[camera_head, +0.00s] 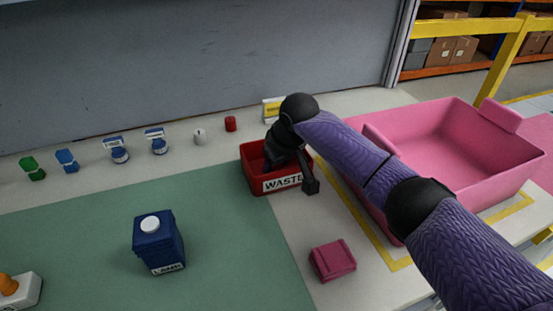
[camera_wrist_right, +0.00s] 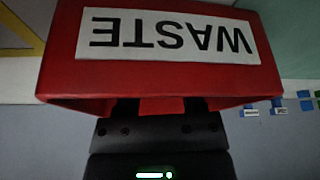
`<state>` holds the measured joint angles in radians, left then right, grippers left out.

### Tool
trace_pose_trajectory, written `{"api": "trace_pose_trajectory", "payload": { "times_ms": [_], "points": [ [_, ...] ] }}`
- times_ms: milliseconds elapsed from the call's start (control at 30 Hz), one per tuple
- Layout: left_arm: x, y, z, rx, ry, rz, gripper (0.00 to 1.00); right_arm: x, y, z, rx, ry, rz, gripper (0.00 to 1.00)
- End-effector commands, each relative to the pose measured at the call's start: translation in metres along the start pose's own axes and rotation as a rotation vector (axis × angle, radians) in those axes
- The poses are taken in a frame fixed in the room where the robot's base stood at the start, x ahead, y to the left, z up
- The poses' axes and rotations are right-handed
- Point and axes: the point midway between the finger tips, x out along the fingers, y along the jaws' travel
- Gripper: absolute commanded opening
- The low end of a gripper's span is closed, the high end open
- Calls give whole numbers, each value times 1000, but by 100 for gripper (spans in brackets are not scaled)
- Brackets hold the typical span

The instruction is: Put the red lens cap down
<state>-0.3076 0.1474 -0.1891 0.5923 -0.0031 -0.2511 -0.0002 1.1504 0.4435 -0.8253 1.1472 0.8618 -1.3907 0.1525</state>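My right gripper (camera_head: 310,187) reaches down at the red bin, with its dark body over the opening. In the right wrist view its two dark fingers (camera_wrist_right: 161,106) stand apart at the bin's rim. A brighter red patch shows between them; I cannot tell whether it is the red lens cap or the bin's inner wall. The red bin (camera_head: 250,178) has a white WASTE label, upside down in the right wrist view (camera_wrist_right: 165,75). A small red cylinder (camera_head: 230,124) stands behind the bin; I cannot tell whether it is the cap. My left gripper is out of view.
A large pink crate (camera_head: 455,150) stands right of the bin, beneath my right arm. A pink block (camera_head: 332,260) lies in front. A blue LAMP box (camera_head: 158,245) stands on the green mat (camera_head: 80,225). Several small parts line the back. The mat's middle is clear.

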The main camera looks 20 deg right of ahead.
Motion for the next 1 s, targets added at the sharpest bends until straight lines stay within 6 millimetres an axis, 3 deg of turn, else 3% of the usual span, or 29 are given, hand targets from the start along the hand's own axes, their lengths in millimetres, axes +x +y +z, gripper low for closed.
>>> {"api": "trace_pose_trajectory", "payload": {
  "times_ms": [33, 133, 467, 700, 833, 1000],
  "points": [
    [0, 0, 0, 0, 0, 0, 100, 0, 0, 0, 0, 0, 0, 63],
    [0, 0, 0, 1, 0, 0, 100, 0, 0, 0, 0, 0, 0, 84],
    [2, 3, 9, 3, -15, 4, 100, -6, 0, -3, -1, 4, 2, 84],
    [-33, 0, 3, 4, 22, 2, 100, -68, 0, -7, -1, 6, 2, 84],
    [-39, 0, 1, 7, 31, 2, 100, -82, 0, -5, 1, 2, 0, 84],
    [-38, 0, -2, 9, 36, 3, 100, -84, 0, -4, 1, 0, 0, 84]
  ]
}}
